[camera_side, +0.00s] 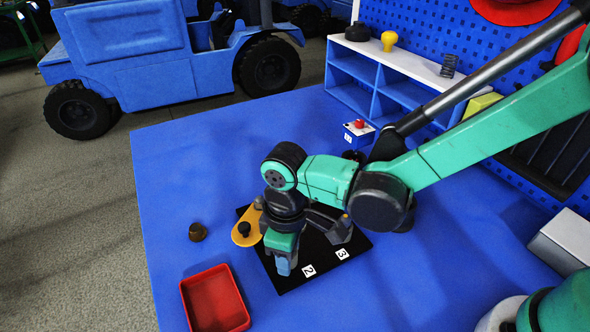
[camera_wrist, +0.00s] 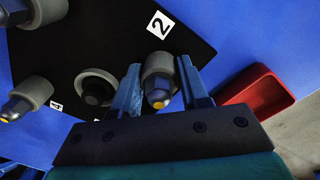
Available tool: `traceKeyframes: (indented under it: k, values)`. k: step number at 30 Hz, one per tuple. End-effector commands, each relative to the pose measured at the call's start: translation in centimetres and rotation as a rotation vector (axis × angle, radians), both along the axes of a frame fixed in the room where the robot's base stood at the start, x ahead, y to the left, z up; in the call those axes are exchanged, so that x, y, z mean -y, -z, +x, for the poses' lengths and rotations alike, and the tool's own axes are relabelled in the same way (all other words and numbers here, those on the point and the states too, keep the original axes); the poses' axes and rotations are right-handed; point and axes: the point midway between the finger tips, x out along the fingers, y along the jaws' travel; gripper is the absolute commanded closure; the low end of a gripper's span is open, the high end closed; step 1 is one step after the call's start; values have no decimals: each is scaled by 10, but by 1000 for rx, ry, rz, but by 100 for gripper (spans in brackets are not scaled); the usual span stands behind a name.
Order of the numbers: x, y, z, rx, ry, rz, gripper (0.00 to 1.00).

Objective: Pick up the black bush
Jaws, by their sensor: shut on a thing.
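My gripper (camera_wrist: 162,88) points down over the black plate (camera_wrist: 95,35), near the label 2. Its two blue fingers are shut on a grey sleeve (camera_wrist: 158,62) with a metal cone and yellow tip. In the side view my gripper (camera_side: 284,266) is at the plate's front left, and its fingers hide the held piece. A black round piece (camera_wrist: 94,92) sits inside a pale grey ring on the plate, left of my gripper in the wrist view. I cannot tell for sure that it is the black bush. A small dark brown cup-shaped piece (camera_side: 197,232) stands on the blue table.
A red tray (camera_side: 216,300) lies front left on the table; it also shows right of my gripper in the wrist view (camera_wrist: 262,92). A yellow piece (camera_side: 244,236) is beside the gripper. More grey sleeves (camera_wrist: 40,91) stand on the plate.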

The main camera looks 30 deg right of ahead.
Motion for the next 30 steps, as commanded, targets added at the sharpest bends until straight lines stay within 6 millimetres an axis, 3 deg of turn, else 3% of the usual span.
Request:
traceKeyframes:
  k: [5,6,9,20,25,30]
  values:
    - [0,0,1,2,0,-2,100]
    - [0,1,0,0,0,0,52]
    - [0,1,0,0,0,0,30]
    - [0,-3,0,0,0,0,30]
    - [0,-24,0,0,0,0,30]
    - [-1,-59,-1,0,0,0,30]
